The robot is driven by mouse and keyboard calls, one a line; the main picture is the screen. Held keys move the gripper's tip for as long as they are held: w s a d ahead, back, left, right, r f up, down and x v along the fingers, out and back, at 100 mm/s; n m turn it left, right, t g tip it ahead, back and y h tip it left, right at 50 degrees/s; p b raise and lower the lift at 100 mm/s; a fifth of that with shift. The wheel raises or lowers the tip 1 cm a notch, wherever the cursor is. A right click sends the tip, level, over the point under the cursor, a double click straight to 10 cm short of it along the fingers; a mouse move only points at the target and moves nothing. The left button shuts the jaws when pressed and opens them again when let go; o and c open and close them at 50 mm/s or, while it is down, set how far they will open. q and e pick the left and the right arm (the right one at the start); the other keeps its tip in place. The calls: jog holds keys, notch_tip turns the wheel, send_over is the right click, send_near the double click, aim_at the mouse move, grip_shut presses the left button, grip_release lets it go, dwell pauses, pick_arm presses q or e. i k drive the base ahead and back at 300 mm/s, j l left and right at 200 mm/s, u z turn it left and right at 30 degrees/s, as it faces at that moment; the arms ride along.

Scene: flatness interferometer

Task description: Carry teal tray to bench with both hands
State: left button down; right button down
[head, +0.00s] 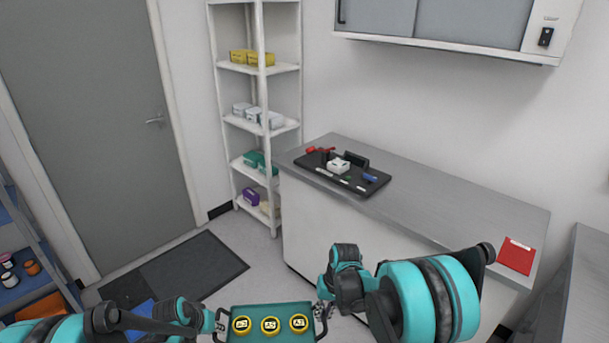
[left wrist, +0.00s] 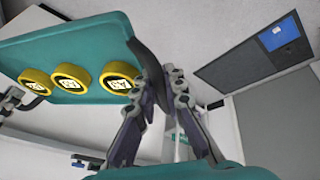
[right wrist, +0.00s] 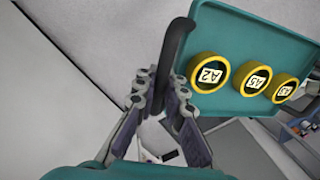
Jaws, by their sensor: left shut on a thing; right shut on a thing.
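The teal tray (head: 270,309) is held level in front of me at the bottom of the head view. Several yellow ring-shaped pieces with labels stand on it in a row: left (head: 241,325), middle (head: 270,326) and right (head: 299,323). My left gripper (left wrist: 165,82) is shut on the tray's dark handle (left wrist: 146,58) at one end. My right gripper (right wrist: 165,88) is shut on the other dark handle (right wrist: 178,45). The bench (head: 440,203) has a grey top and stands beyond the tray to the right, apart from it.
On the bench are a black board (head: 340,178) with small parts and a red booklet (head: 516,256); the top between them is clear. A white shelf (head: 258,68) stands at the back, a wall cabinet (head: 450,25) hangs above. A dark mat (head: 180,268) lies on the floor.

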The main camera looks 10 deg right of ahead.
aim_at(443, 226)
jog(key=i+u, duration=0.15)
jog(key=i, duration=1.25)
jog(key=z, duration=1.25)
jog(key=i+j, duration=0.05)
jog(key=j, duration=0.05)
